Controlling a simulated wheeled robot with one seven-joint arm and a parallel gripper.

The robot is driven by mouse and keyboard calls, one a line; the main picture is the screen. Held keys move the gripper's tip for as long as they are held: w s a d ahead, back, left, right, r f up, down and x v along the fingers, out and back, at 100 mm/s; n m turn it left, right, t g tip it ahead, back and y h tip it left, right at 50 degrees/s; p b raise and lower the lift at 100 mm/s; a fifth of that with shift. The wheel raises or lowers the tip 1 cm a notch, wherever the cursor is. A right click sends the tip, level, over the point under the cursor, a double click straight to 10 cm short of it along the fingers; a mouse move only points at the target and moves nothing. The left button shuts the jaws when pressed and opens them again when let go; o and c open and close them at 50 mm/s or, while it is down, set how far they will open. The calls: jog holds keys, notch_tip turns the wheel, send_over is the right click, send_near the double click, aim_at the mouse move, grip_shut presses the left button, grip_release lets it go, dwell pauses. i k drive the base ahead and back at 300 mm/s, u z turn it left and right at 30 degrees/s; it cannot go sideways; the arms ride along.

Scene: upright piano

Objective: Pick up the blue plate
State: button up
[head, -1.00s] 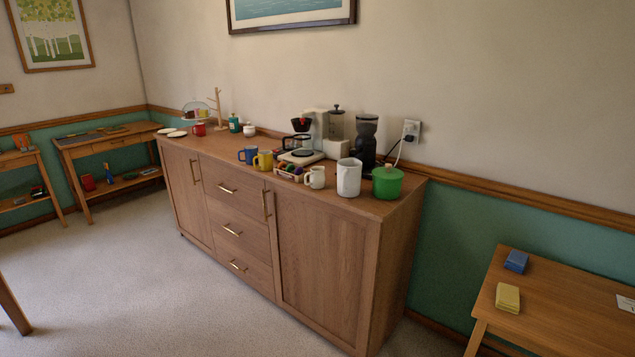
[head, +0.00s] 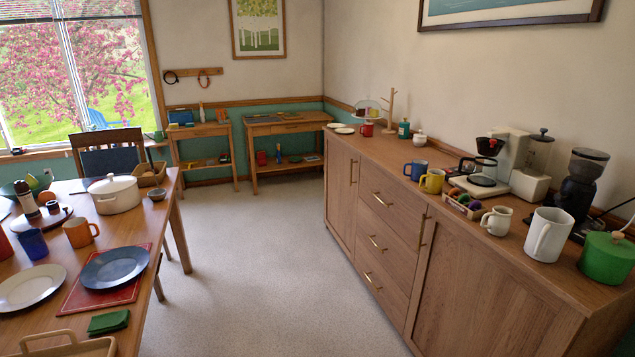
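A dark blue plate (head: 114,267) lies on a red placemat (head: 80,297) near the right edge of the dining table (head: 50,330) at the left of the head view. A white plate (head: 30,287) lies to its left. Nothing covers the blue plate. My gripper is not in view.
On the table near the plate are an orange mug (head: 80,232), a blue cup (head: 33,243), a white pot (head: 114,194), a green cloth (head: 108,321) and a wooden tray (head: 70,348). A wooden sideboard (head: 480,285) stands at the right. Open carpet (head: 255,270) lies between.

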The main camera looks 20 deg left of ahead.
aim_at(114, 267)
jog(key=u, duration=0.6)
jog(key=i, duration=1.05)
jog(key=u, duration=0.6)
jog(key=i, duration=0.4)
jog(key=u, duration=0.15)
